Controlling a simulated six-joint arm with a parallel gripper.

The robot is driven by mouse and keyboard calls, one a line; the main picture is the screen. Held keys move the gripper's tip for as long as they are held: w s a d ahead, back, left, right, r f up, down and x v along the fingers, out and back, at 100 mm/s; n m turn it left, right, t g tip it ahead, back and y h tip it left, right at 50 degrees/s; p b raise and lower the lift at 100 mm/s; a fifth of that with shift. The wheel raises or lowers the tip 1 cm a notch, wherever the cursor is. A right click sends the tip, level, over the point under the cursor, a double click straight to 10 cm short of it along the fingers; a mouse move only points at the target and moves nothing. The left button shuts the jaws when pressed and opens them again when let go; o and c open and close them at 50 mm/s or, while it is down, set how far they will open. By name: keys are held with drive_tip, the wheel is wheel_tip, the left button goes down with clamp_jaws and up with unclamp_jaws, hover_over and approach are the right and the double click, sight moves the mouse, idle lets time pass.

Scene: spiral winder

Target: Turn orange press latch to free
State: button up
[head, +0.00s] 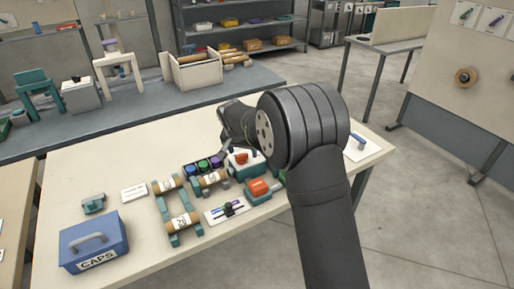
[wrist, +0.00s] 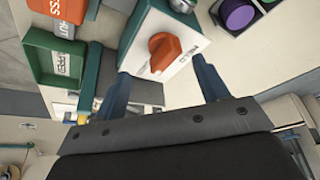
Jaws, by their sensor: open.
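The orange latch (wrist: 172,52) is a knob on the face of a white block (wrist: 150,22). Lettering beside the knob seems to read HELD. In the head view the latch (head: 240,158) shows just below my wrist, on a white block with a teal base. My gripper (wrist: 163,66) is open, with one blue finger on each side of the knob. I see no contact, and the exact gap is unclear.
A larger orange-topped teal device (head: 258,187) stands close in front. A green tray (wrist: 62,62) is left of the block in the wrist view. Purple and green round pieces (head: 203,164) sit in a dark holder nearby. A blue CAPS box (head: 93,245) stands at the table's front left.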

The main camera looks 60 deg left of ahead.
sight(242, 158)
drive_tip(key=d+r+n+g+y, duration=0.1)
drive_tip(key=d+r+n+g, duration=0.35)
drive_tip(key=r+n, duration=0.75)
drive_tip(key=a+f, duration=0.1)
drive_tip(key=f, duration=0.3)
drive_tip(key=a+f+m, duration=0.1)
drive_tip(key=a+f, duration=0.1)
drive_tip(key=f, duration=0.3)
drive_tip(key=a+f+m+t, duration=0.1)
drive_tip(key=a+f, duration=0.1)
drive_tip(key=f, duration=0.3)
drive_tip(key=shift+w, duration=0.1)
drive_tip(key=shift+m, duration=0.3)
drive_tip(key=c, duration=1)
